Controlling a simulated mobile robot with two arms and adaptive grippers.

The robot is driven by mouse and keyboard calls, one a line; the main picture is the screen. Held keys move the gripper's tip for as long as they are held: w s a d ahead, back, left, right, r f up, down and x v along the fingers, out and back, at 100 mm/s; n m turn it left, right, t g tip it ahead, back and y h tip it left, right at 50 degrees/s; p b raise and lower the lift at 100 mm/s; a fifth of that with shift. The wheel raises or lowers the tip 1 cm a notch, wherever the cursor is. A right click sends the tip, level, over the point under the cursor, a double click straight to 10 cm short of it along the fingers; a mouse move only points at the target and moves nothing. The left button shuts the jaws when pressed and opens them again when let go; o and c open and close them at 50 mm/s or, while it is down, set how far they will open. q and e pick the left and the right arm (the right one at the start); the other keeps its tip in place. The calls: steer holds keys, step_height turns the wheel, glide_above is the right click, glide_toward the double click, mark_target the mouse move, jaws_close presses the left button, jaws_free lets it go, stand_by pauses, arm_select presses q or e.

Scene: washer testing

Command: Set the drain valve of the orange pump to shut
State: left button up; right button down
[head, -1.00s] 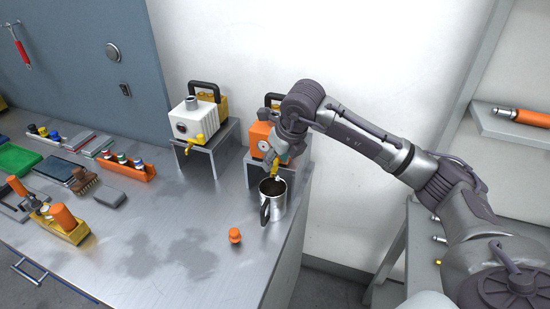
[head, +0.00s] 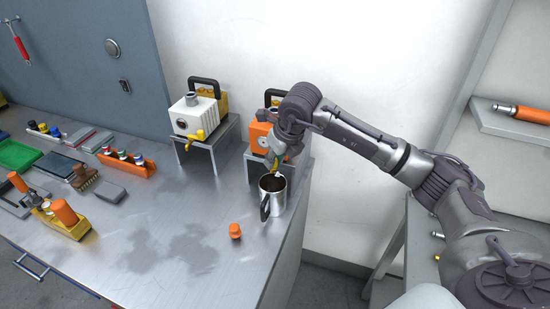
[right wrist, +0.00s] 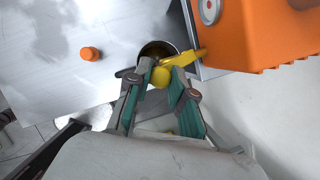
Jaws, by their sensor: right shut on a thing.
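The orange pump (head: 262,138) stands on a metal stand at the back right of the bench, partly hidden by my right arm. It fills the upper right of the right wrist view (right wrist: 262,38). Its yellow drain valve (right wrist: 185,58) sticks out from the pump's lower edge. My right gripper (right wrist: 158,82) is shut on the valve's yellow handle (right wrist: 160,77); in the head view the gripper (head: 280,165) hides most of the valve. A steel mug (head: 272,197) stands below the valve, with a dark inside. My left gripper is not in view.
A white pump (head: 194,112) on its own stand is to the left. A loose orange cap (head: 235,231) lies left of the mug. Racks, tools and a yellow holder (head: 68,232) crowd the left bench. The bench's middle front is clear.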

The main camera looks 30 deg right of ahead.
steer(key=shift+d, duration=0.1)
steer(key=shift+w+d+r+n+g+y+b, duration=0.15)
steer(key=shift+d+n+g+y+b, duration=0.7)
steer(key=shift+n, duration=1.65)
steer(key=shift+w+d+f+n+g+y+b, duration=0.1)
steer(key=shift+d+n+g+y+b, duration=0.65)
steer(key=shift+n, duration=1.75)
steer(key=shift+w+d+r+n+g+y+b, duration=0.15)
steer(key=shift+d+n+g+y+b, duration=0.25)
steer(key=shift+d+n+b, duration=1.45)
steer(key=shift+a+f+n+p, duration=0.1)
steer(key=shift+a+n+p, duration=0.5)
steer(key=shift+a+n, duration=0.15)
steer(key=c, duration=1)
jaws_free()
steer(key=shift+s, duration=0.1)
